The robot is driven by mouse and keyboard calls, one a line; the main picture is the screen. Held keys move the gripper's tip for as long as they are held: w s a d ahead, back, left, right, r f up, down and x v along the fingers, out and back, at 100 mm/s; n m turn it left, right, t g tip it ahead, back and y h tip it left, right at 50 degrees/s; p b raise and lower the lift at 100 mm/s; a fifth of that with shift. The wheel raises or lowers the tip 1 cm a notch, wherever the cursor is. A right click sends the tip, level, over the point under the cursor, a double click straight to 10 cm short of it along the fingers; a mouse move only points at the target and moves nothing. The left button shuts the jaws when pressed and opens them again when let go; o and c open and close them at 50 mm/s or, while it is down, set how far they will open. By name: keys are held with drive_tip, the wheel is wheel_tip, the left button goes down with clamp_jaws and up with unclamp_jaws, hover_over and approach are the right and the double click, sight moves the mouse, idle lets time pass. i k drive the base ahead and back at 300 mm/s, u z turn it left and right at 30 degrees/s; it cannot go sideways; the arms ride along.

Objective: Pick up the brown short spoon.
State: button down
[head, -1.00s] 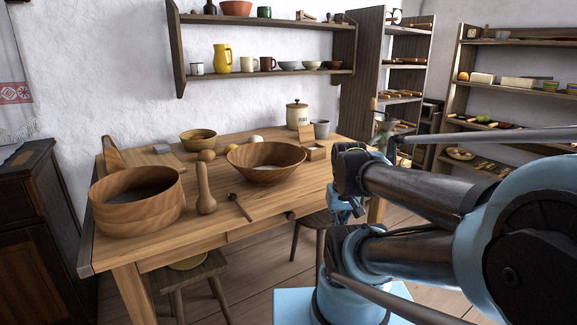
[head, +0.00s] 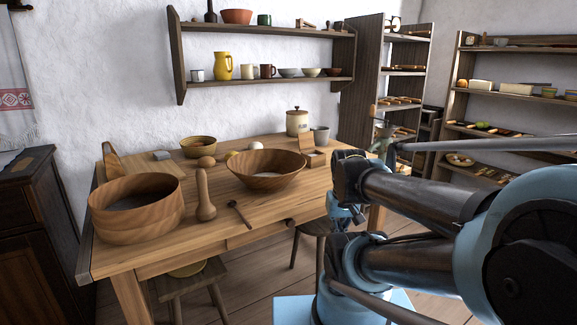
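The brown short spoon (head: 240,214) lies on the wooden table (head: 225,243), near its front edge. It is small and dark brown, with its bowl toward the back left and its handle toward the front right. It lies between a wooden pestle-like tool (head: 204,197) and a wide wooden bowl (head: 266,170), apart from both. My arm is folded at the right, and its wrist end (head: 347,175) is right of the table's front, well away from the spoon. The fingers of my gripper cannot be made out. Nothing touches the spoon.
A round wooden tub (head: 137,212) stands at the table's left. Stools (head: 190,283) stand under the table. The front strip around the spoon is clear.

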sight(232, 203)
drive_tip(key=u, duration=0.7)
drive_tip(key=k, duration=0.95)
drive_tip(key=z, duration=0.3)
drive_tip(key=i, duration=0.5)
drive_tip(key=u, duration=0.05)
